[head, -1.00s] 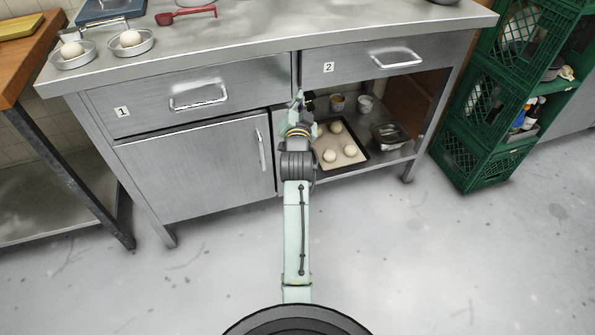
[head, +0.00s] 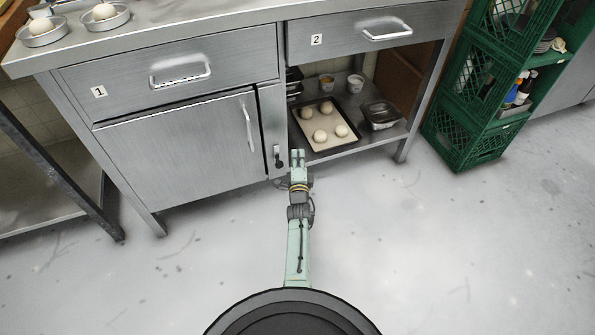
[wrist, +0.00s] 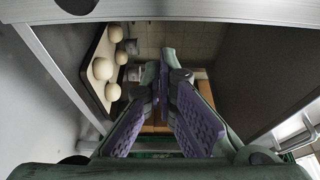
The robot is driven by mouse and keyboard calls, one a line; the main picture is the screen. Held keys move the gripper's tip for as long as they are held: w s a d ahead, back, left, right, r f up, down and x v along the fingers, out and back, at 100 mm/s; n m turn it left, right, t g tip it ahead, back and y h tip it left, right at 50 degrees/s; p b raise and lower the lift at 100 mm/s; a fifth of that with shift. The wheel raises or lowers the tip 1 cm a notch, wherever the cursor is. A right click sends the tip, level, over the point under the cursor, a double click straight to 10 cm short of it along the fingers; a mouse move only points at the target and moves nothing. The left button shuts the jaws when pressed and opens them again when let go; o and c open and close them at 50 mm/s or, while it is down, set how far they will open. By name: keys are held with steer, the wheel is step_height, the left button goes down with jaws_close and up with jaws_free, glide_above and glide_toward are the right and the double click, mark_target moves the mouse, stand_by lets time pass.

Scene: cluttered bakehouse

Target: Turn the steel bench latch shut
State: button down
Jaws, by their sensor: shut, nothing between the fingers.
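The steel bench latch (head: 278,158) is on the narrow steel post just right of the cabinet door, in the head view. It looks like a small upright plate with a dark lever hanging at its lower end. Whether it is fully turned is too small to tell. My gripper (head: 297,156) is shut and empty, a little right of the latch and apart from it in the picture. In the wrist view my gripper (wrist: 170,80) shows its purple-padded fingers pointing toward the open shelf bay. I cannot make out the latch there.
The cabinet door (head: 185,150) looks closed, with a vertical handle (head: 247,127). Drawers 1 (head: 175,75) and 2 (head: 350,33) are above. A baking tray (head: 327,143) with dough balls lies on the open shelf. Green crates (head: 470,140) stand right. The floor in front is clear.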

mark_target(278, 157)
steer(key=shift+w+a, duration=0.3)
steer(key=shift+a, duration=0.35)
steer(key=shift+w+a, duration=0.25)
steer(key=shift+a, duration=0.35)
steer(key=shift+w+a, duration=0.3)
steer(key=shift+a, duration=0.35)
steer(key=shift+f+b, duration=0.15)
steer(key=shift+b, duration=0.55)
steer(key=shift+a+n+b, duration=0.2)
steer(key=shift+n+b, duration=0.2)
steer(key=shift+b, duration=0.15)
